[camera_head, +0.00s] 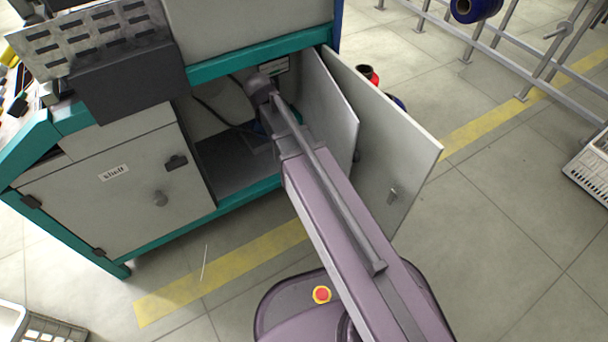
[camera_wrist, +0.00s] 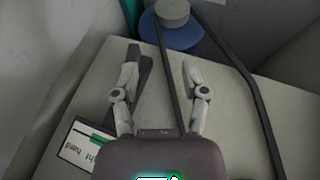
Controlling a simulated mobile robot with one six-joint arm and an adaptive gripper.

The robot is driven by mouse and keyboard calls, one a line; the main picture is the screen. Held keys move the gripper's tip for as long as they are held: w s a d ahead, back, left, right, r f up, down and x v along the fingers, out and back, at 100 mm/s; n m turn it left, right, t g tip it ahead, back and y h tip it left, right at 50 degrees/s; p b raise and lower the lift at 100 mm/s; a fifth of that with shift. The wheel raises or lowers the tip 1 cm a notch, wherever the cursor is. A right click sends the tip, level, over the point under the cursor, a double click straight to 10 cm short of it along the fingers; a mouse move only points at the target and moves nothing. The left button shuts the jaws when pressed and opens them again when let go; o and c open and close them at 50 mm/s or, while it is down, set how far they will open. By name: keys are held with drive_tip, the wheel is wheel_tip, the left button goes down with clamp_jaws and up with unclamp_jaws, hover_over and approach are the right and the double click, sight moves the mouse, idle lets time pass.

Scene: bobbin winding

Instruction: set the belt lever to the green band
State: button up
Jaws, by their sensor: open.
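In the wrist view my gripper (camera_wrist: 160,82) is open, its two fingers apart above a pale grey panel. A dark bar (camera_wrist: 146,70), which looks like the belt lever, lies beside and partly behind the left finger. I cannot tell whether they touch. A white label (camera_wrist: 78,148) with a green band (camera_wrist: 98,136) and upside-down lettering, "hard" among it, lies left of the gripper. The lever's pointing end is partly hidden, so its setting is unclear. In the head view my arm reaches into the open cabinet (camera_head: 228,165), and my gripper is not clearly visible.
A blue pulley (camera_wrist: 178,37) with a grey hub and a black belt (camera_wrist: 240,72) lie beyond the fingers. A closed door (camera_head: 120,195) is at the left.

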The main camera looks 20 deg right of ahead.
drive_tip(key=s+d+f+m+g+y+b, duration=0.1)
drive_tip(key=s+f+b, duration=0.3)
drive_tip(key=s, duration=0.6)
drive_tip(key=s+d+f+m+g+y+b, duration=0.1)
drive_tip(key=s+d+f+m+g+b, duration=0.1)
drive_tip(key=s+f, duration=0.4)
drive_tip(key=s+d+g+b, duration=0.1)
drive_tip(key=s+g, duration=0.1)
drive_tip(key=s, duration=0.1)
drive_tip(key=shift+s+d+f+m+y+b, duration=0.15)
drive_tip(key=shift+s+d+m+y+b, duration=0.15)
drive_tip(key=shift+s+d+m+b, duration=0.1)
wheel_tip(320, 180, up, 20)
drive_tip(key=p, duration=2)
drive_tip(key=shift+f, duration=0.1)
